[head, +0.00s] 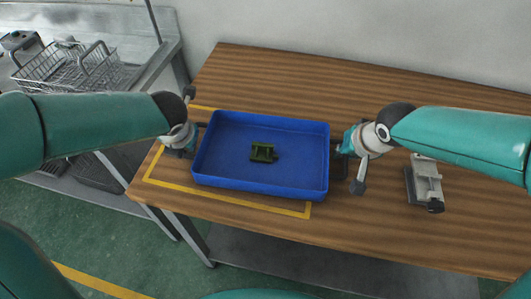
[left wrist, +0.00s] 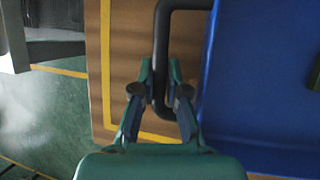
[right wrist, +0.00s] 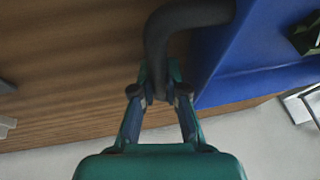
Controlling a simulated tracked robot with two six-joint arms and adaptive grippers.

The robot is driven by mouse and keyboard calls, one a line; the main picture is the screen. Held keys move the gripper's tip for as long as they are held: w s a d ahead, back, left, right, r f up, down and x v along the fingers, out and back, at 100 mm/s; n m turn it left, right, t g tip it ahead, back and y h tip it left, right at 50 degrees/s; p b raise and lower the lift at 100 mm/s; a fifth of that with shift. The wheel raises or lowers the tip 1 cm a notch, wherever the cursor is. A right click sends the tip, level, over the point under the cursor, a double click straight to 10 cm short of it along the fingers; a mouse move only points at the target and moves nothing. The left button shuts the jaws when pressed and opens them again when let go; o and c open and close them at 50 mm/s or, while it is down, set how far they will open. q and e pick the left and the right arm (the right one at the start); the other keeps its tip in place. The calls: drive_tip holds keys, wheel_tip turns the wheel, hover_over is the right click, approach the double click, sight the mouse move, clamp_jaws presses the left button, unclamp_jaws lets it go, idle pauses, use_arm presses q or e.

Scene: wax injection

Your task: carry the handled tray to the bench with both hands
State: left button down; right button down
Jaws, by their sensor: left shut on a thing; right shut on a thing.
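The wooden bench (head: 290,75) has yellow tape (head: 230,201) marking an area under the tray. A grey metal device (head: 426,183) stands on the bench to the right. A wire basket (head: 75,65) sits on a metal counter at the left. The bench's back is clear.

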drive_tip(key=shift+r, duration=0.1)
